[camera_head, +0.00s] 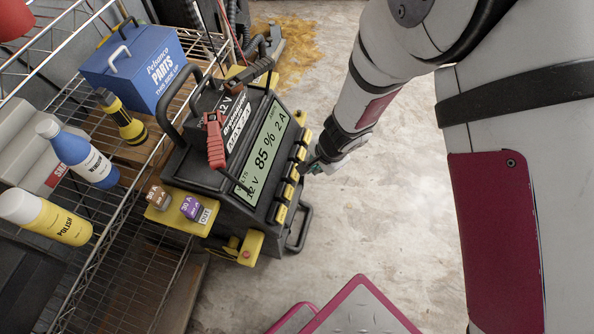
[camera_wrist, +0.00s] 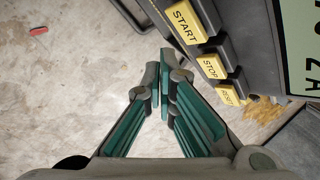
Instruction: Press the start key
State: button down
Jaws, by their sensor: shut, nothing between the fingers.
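The start key (camera_wrist: 186,22) is a yellow key marked START at the top of the wrist view. The stop key (camera_wrist: 211,67) and a reset key (camera_wrist: 228,94) lie below it in a row on the dark charger. In the head view the black charger (camera_head: 180,165) has a lit screen (camera_head: 262,150) reading 85 % and 2 A, with several yellow keys along its right edge; their labels are not readable there. My gripper (camera_wrist: 164,62) is shut and empty, its tips just below and left of the start key in the picture. In the head view my gripper (camera_head: 314,165) is beside the key row; contact cannot be told.
A wire shelf (camera_head: 125,215) on the left holds a blue parts box (camera_head: 130,75), a flashlight (camera_head: 122,118) and bottles. The floor to the right is mostly clear.

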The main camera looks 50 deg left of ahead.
jog(key=shift+w+d+r, duration=0.4)
jog(key=shift+d+r, duration=0.05)
jog(key=shift+d, duration=0.2)
jog(key=shift+w+d+r, duration=0.35)
jog(key=shift+d+r, duration=0.1)
jog(key=shift+d, duration=0.15)
